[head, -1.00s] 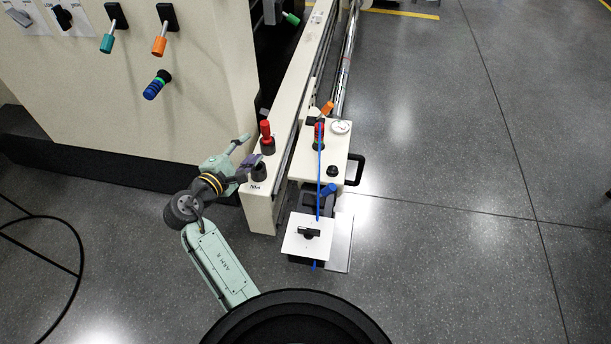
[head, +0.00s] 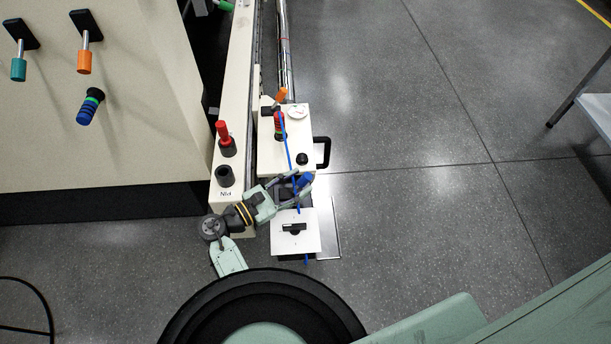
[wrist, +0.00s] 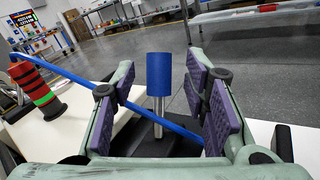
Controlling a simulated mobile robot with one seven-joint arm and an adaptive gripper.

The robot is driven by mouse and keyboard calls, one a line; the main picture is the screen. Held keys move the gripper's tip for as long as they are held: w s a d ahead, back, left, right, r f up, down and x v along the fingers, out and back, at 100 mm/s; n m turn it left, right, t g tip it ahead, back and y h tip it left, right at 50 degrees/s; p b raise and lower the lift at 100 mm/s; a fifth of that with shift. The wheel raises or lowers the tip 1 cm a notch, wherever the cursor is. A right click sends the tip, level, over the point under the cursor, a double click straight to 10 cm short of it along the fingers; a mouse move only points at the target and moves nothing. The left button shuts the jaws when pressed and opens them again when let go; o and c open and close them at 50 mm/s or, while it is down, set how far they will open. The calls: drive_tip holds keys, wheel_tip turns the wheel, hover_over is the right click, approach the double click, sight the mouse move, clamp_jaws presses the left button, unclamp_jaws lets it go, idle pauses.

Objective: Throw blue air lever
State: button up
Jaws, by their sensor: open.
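The blue air lever (head: 304,181) has a blue cylindrical knob on a metal stem. In the wrist view the lever (wrist: 160,75) stands upright from a dark base, between my gripper's purple-padded fingers. My gripper (head: 300,186) is open, with a finger on each side of the knob in the head view. In the wrist view (wrist: 166,95) gaps show between the knob and both pads. How deep the knob sits between them is hard to tell. The lever's foot is partly hidden behind a thin blue hose (wrist: 85,90).
A red, black and green banded part (wrist: 37,88) stands left of my gripper. A white plate with a black switch (head: 295,231) is just below it in the head view. A red-knobbed post (head: 225,138) and an orange lever (head: 280,96) stand nearby. Open floor lies right.

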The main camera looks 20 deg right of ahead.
sight(301, 181)
drive_tip(key=shift+x, duration=1.7)
clamp_jaws()
